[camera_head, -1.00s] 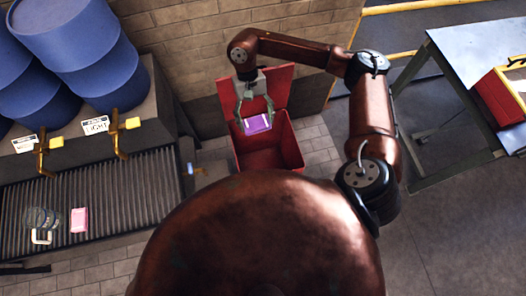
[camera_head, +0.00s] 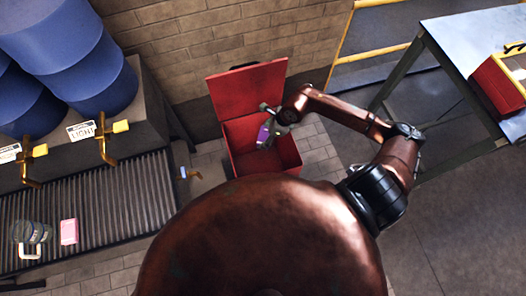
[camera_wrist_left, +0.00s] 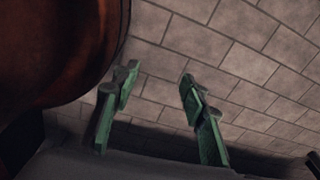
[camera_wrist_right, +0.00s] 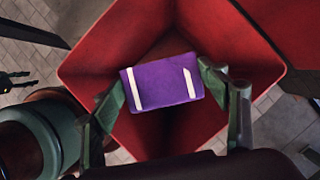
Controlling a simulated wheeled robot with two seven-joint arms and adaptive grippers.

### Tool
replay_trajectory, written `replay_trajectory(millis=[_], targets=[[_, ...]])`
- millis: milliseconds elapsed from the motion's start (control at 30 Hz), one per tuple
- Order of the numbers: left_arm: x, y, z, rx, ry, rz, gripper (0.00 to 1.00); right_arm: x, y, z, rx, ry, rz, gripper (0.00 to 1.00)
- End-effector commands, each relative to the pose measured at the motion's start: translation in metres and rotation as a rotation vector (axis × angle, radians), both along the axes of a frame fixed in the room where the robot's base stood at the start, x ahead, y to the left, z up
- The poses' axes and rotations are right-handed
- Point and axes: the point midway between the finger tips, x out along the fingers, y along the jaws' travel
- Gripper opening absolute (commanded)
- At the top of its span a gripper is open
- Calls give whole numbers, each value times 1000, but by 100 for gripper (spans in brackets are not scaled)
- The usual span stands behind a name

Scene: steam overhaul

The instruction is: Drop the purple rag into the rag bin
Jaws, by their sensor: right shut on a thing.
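The purple rag (camera_wrist_right: 162,83) has white stripes and is held between the green fingers of my right gripper (camera_wrist_right: 165,95). In the head view the rag (camera_head: 263,134) is small, and my right gripper (camera_head: 268,128) is over the opening of the red rag bin (camera_head: 282,158). The bin's lid (camera_head: 247,90) stands open at the back. In the right wrist view the bin's red walls (camera_wrist_right: 95,60) surround the rag on the far side. My left gripper (camera_wrist_left: 155,110) is open and empty above brick paving; it is hidden in the head view.
A slatted drain bench (camera_head: 115,200) with a glass jar (camera_head: 30,235) and a pink block (camera_head: 69,231) is at the left, below blue drums (camera_head: 80,60) with brass taps. A blue-topped table (camera_head: 470,45) carrying a red box (camera_head: 495,85) stands at the right.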

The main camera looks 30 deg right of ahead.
Motion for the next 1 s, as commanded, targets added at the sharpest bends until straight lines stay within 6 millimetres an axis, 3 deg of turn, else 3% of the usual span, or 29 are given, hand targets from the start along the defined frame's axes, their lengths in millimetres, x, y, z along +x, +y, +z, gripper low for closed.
replay_trajectory(millis=[333, 600, 967, 1000], targets=[[-30, 1, -19, 2, 40, 6, 40, -1, 0, -28, 1, 4, -11, 49], [-30, 1, -39, 1, 43, 5, 40, -1, 0, -57, 1, 3, -10, 49], [-23, -1, -40, -1, 33, 3, 40, -1, -1, -60, 0, 1, -9, 49], [-23, -1, -40, -1, 33, 3, 40, -1, -1, -60, -1, 2, -9, 70]])
